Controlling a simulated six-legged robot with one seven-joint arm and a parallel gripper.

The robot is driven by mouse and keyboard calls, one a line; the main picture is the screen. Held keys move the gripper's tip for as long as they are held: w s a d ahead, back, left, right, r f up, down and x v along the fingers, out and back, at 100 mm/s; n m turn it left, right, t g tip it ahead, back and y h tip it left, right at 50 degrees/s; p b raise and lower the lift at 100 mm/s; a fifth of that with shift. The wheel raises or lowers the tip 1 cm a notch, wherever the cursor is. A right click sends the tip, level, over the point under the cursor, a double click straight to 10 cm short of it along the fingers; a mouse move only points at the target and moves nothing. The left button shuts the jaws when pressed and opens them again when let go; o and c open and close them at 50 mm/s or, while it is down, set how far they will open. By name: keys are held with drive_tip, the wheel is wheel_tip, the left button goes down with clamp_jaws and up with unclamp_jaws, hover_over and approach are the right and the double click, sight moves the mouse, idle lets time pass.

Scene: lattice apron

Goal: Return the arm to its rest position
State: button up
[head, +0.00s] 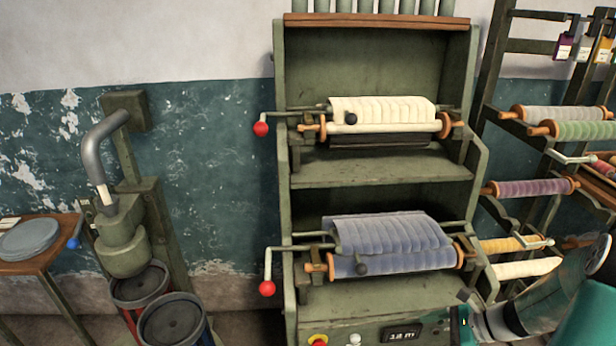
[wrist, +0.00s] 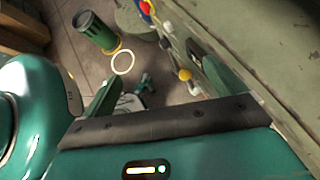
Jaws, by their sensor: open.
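My gripper (wrist: 164,88) is open, with its two teal fingers spread apart and nothing between them in the wrist view. Past the fingers lies the tiled floor. In the head view my gripper (head: 463,309) is at the lower right, in front of the lower right corner of the green machine (head: 380,172). My teal arm reaches in from the right edge there. The fingertips are small and partly unclear in that view.
The machine holds a cream roll (head: 385,111) above a blue roll (head: 392,246), with red-knobbed cranks (head: 261,128) jutting left. A rack of spools (head: 530,188) stands close behind my arm at right. A green cylinder (wrist: 96,32) and a pale ring (wrist: 123,63) show below.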

drive_tip(key=s+a+r+n+t+h, duration=0.1)
drive_tip(key=s+a+r+n+h, duration=0.3)
drive_tip(key=a+r+n, duration=0.3)
drive_tip(key=s+a+r+n+t+h, duration=0.1)
drive_tip(key=s+a+r+n+h, duration=0.4)
drive_tip(key=r+n, duration=1.1)
drive_tip(key=s+a+r, duration=0.1)
drive_tip(key=s+a, duration=0.1)
drive_tip(key=a, duration=0.1)
drive_tip(key=shift+a+h, duration=0.3)
